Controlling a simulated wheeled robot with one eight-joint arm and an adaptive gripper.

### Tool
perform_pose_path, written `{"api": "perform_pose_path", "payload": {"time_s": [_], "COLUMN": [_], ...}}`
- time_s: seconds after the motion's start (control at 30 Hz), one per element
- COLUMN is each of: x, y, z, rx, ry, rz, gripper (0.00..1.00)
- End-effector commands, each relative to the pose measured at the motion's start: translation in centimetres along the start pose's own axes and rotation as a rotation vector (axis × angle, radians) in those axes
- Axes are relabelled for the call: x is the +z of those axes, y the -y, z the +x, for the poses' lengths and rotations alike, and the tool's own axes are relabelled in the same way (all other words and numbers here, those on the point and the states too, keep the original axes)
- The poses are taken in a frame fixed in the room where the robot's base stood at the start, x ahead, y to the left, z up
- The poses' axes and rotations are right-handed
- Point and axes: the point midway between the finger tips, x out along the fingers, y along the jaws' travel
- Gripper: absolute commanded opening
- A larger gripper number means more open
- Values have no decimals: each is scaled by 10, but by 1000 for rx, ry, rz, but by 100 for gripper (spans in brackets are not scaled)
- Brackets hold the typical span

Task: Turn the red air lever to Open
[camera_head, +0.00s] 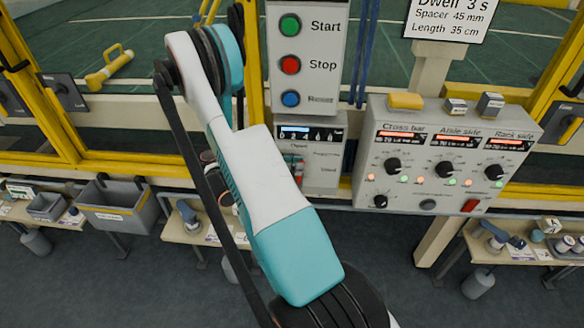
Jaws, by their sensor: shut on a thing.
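A small red part (299,168), which looks like the red air lever, shows on the lower grey panel (325,165), right beside the edge of my white arm link. It is small and partly hidden, and I cannot read its position or the marks around it. My arm crosses the middle of the view, from the bottom right up to a joint at the upper left. Its far end is hidden behind my own arm links, so I cannot make out my gripper's fingers or what they touch.
Above is a panel with green Start (290,25), red Stop (291,65) and blue (291,98) buttons. At right stands a control box (410,192) with knobs and displays. Yellow rails (105,160) frame the machine. A grey bin (115,218) and small benches (190,228) stand below.

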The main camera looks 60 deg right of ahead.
Motion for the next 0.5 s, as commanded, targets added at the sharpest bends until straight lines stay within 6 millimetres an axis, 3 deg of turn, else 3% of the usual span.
{"api": "perform_pose_path", "payload": {"time_s": [0.3, 0.33, 0.4, 0.5], "x": [0, 0, 0, 0], "y": [1, 1, 1, 1], "z": [1, 1, 1, 0], "rx": [-2, -2, -1, -1], "ry": [-1, -1, -1, -1], "rz": [1, 1, 1, 1], "gripper": [0, 19, 35, 35]}}
